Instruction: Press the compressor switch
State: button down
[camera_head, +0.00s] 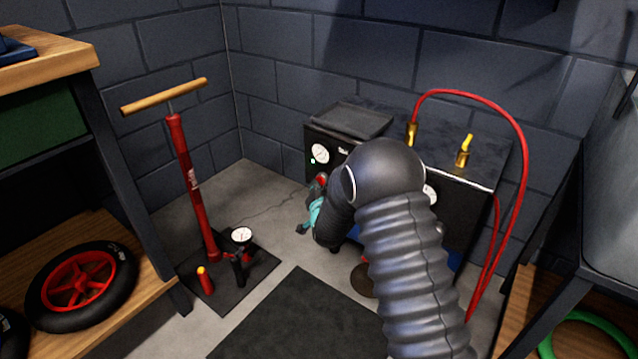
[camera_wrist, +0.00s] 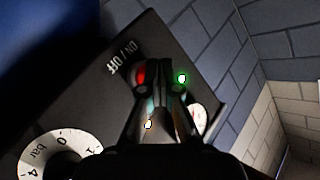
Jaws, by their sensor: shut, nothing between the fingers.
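The compressor (camera_head: 465,205) is a black box against the back wall. In the wrist view its dark panel (camera_wrist: 90,95) carries white ON / OFF lettering. A red switch (camera_wrist: 140,74) sits beside the lettering, partly hidden by my fingers. A green lamp (camera_wrist: 182,78) glows beside it and shows as a small dot in the head view (camera_head: 313,161). My gripper (camera_wrist: 159,88) is shut and empty, its tips over the panel close to the red switch; I cannot tell whether they touch it. In the head view my gripper (camera_head: 310,215) is at the compressor's front left.
Gauges (camera_head: 320,153) sit on the compressor's front. A red hose (camera_head: 525,150) arches over its right side. A red floor pump (camera_head: 190,185) stands to the left. A wooden shelf with a wheel (camera_head: 80,280) is further left.

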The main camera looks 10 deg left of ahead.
jog(key=shift+s+a, duration=0.15)
jog(key=shift+s, duration=0.15)
jog(key=s+a, duration=0.3)
jog(key=s, duration=0.2)
jog(key=shift+s, duration=0.15)
dwell(0.4)
jog(key=shift+d, duration=0.1)
dwell(1.1)
